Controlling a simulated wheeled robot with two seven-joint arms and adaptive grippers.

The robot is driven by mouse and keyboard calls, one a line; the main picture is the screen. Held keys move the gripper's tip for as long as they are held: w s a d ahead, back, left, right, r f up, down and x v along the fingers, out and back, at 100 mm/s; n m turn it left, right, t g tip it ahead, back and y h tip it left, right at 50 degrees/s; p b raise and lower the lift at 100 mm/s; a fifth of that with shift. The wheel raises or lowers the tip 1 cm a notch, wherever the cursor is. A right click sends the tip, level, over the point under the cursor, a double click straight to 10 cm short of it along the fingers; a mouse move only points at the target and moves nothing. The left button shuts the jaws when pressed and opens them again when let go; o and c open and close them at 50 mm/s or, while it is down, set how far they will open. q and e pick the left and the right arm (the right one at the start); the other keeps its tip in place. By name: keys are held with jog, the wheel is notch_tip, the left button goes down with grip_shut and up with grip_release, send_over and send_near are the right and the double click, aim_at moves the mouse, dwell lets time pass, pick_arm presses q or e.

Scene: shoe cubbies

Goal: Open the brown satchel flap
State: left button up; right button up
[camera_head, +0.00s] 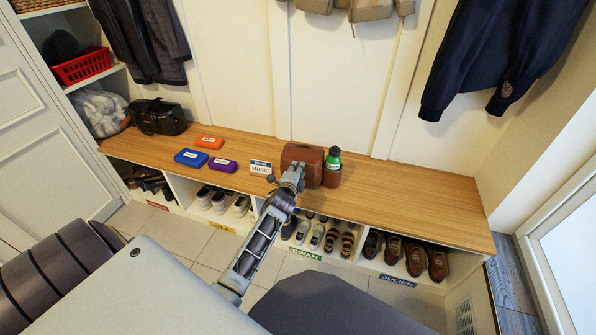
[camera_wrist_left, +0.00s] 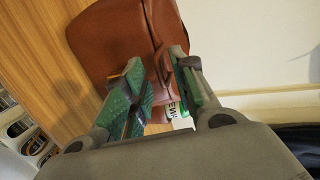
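The brown satchel (camera_head: 301,152) stands upright on the wooden bench, and its flap looks closed. In the left wrist view the satchel (camera_wrist_left: 105,42) fills the upper middle, with a strap or handle (camera_wrist_left: 160,60) at its right side. My left gripper (camera_head: 291,178) is at the satchel's front in the head view. In the left wrist view the green-padded fingers (camera_wrist_left: 162,88) are apart, close to the satchel's lower part and partly covering it. I cannot tell whether they touch it. My right gripper is not in view.
A MUSIC sign (camera_head: 261,167), purple case (camera_head: 223,165), blue case (camera_head: 191,158) and orange case (camera_head: 209,142) lie to the left. Shoes fill the cubbies below. The bench's right end (camera_head: 430,208) is clear.

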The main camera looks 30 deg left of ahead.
pick_arm(q)
jog(key=shift+x, duration=0.8)
grip_shut()
jog(key=shift+s+f, duration=0.1)
jog(key=shift+f, duration=0.05)
